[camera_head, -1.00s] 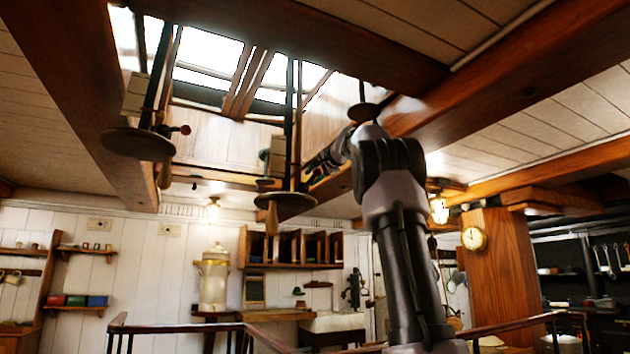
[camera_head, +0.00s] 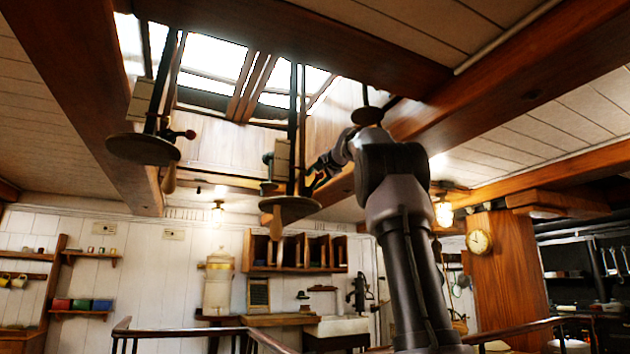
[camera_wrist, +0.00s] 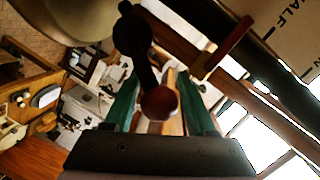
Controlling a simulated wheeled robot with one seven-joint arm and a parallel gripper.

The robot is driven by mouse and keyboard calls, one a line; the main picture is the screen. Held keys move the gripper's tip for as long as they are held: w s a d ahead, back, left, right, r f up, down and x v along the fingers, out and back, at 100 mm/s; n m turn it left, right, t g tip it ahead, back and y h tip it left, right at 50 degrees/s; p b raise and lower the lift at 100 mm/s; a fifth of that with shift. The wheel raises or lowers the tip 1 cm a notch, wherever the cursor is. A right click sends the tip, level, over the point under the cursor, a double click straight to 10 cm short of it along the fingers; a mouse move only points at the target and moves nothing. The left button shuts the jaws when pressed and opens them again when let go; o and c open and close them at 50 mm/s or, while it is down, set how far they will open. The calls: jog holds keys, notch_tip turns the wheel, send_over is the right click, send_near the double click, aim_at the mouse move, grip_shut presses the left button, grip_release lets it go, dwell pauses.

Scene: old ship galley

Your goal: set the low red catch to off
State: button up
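In the wrist view a round red knob (camera_wrist: 158,103) on a black lever arm (camera_wrist: 134,38) shows in front of my gripper (camera_wrist: 160,108). The two green fingers are apart, one on each side of the knob, with gaps visible; I cannot tell how deep it sits between them. A flat red bar (camera_wrist: 230,47) stands up and to the right. In the head view my gripper (camera_head: 314,177) is at the right side of the middle hanging fixture, above its round disc (camera_head: 290,204). Which red part is the low catch, and its setting, I cannot tell.
Another hanging fixture with a disc (camera_head: 143,149) and red knob (camera_head: 190,134) is at the left. A third disc (camera_head: 367,115) hangs behind my arm. A ceiling beam (camera_head: 520,78) runs close on the right. A plate lettered "HALF" (camera_wrist: 284,35) is near the fingers.

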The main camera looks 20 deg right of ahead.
jog(key=v, duration=1.1)
jog(key=shift+w, duration=0.1)
jog(key=shift+f, duration=0.15)
jog(key=c, duration=0.4)
jog(key=shift+m+g+y, duration=0.4)
jog(key=shift+m+y, duration=0.1)
jog(key=shift+y, duration=0.2)
jog(key=f, duration=0.1)
jog(key=d+f, duration=0.1)
jog(key=f, duration=0.2)
jog(key=shift+w+d, duration=0.25)
jog(key=shift+w, duration=0.1)
grip_shut()
jog(key=s+d+f+m+t+y, duration=0.2)
jog(key=d+y, duration=0.2)
jog(key=d, duration=0.1)
jog(key=s+d+f+m+t+y, duration=0.1)
jog(key=s+d+f+m+y, duration=0.15)
jog(key=d+y, duration=0.2)
jog(key=s+a+r+x, duration=0.1)
jog(key=x, duration=1.1)
jog(key=shift+a+r+h, duration=0.25)
jog(key=shift+a+h, duration=0.1)
jog(key=shift+a, duration=0.05)
